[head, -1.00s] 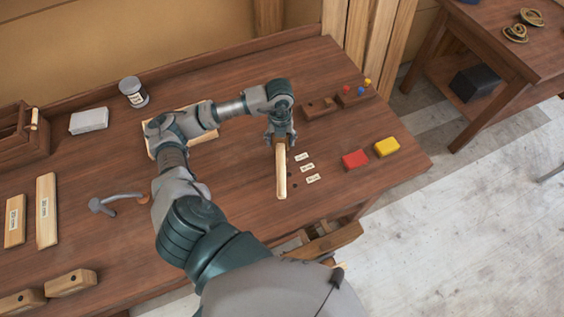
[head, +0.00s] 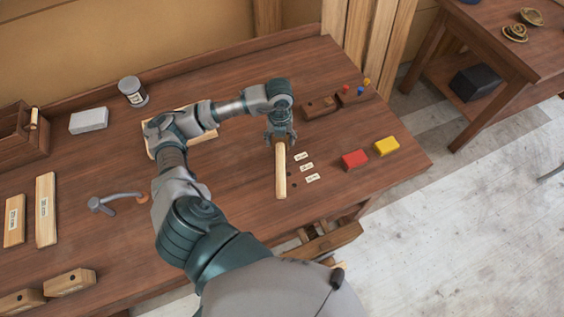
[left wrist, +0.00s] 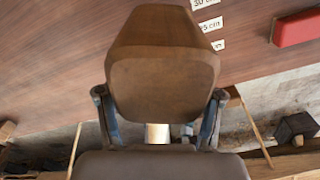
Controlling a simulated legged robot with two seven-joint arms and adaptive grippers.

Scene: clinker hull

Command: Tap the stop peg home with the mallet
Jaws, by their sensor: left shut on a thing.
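A grey-headed tool with an orange-tipped handle (head: 103,205) lies at the left of the bench. Several small coloured pegs (head: 361,91) stand in a dark wooden rack at the back right. Dark holes (head: 295,184) show beside white length labels (head: 306,167). I cannot tell which is the stop peg. My right gripper is not in view.
A red block (head: 354,160) and a yellow block (head: 387,146) lie right of the labels. An open drawer (head: 330,241) juts from the bench front. A jar (head: 132,92) and a grey block (head: 89,121) stand at the back left. Boards (head: 46,210) lie far left.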

